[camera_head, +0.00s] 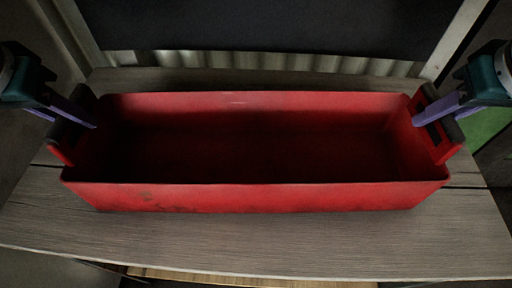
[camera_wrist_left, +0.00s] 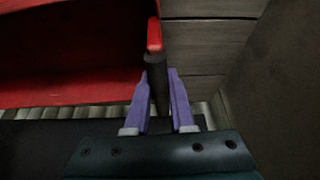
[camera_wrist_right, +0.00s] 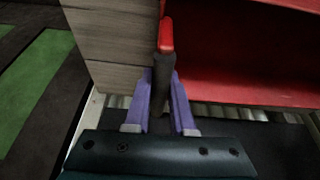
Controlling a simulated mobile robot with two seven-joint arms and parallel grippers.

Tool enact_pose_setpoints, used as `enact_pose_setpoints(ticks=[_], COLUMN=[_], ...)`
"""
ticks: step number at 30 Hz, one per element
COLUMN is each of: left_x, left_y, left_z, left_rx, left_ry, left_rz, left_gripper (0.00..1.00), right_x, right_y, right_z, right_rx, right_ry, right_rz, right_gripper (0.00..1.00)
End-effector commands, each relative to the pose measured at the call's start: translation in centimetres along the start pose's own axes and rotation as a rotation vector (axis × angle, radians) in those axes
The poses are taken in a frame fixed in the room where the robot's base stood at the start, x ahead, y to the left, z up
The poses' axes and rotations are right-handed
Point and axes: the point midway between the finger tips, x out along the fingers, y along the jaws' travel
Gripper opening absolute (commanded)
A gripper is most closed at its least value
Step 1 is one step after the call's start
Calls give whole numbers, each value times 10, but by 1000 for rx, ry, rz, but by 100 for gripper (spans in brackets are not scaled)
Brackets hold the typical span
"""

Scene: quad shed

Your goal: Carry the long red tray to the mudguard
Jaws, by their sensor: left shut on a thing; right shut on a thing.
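The long red tray (camera_head: 260,198) spans most of the head view, its open top facing up and its inside dark and empty. It is over a grey wooden surface; I cannot tell whether it touches it. My left gripper (camera_head: 88,118) is shut on the dark grip of the tray's left end handle. In the left wrist view the purple fingers (camera_wrist_left: 160,95) clasp this grip, with red above it. My right gripper (camera_head: 428,116) is shut on the right end handle, and the right wrist view shows its fingers (camera_wrist_right: 163,95) around the dark grip. No mudguard can be made out for certain.
The grey wooden surface (camera_head: 250,245) has bare room in front of the tray. A dark panel (camera_head: 270,25) with a corrugated strip (camera_head: 260,60) below it lies past the back edge. Green floor patches (camera_wrist_right: 40,90) show at the right side.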

Motion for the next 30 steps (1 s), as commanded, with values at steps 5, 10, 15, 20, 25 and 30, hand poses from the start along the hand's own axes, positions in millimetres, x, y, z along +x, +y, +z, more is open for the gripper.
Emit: enact_pose_setpoints(ticks=[5, 10, 15, 20, 25, 30], left_x=[0, 0, 0, 0, 0, 0], left_y=[0, 0, 0, 0, 0, 0], left_z=[0, 0, 0, 0, 0, 0], left_rx=[0, 0, 0, 0, 0, 0], left_ry=[0, 0, 0, 0, 0, 0], left_rz=[0, 0, 0, 0, 0, 0], left_gripper=[0, 0, 0, 0, 0, 0], right_x=[0, 0, 0, 0, 0, 0], right_y=[0, 0, 0, 0, 0, 0], right_z=[0, 0, 0, 0, 0, 0], right_rx=[0, 0, 0, 0, 0, 0], right_ry=[0, 0, 0, 0, 0, 0], right_rz=[0, 0, 0, 0, 0, 0], right_gripper=[0, 0, 0, 0, 0, 0])
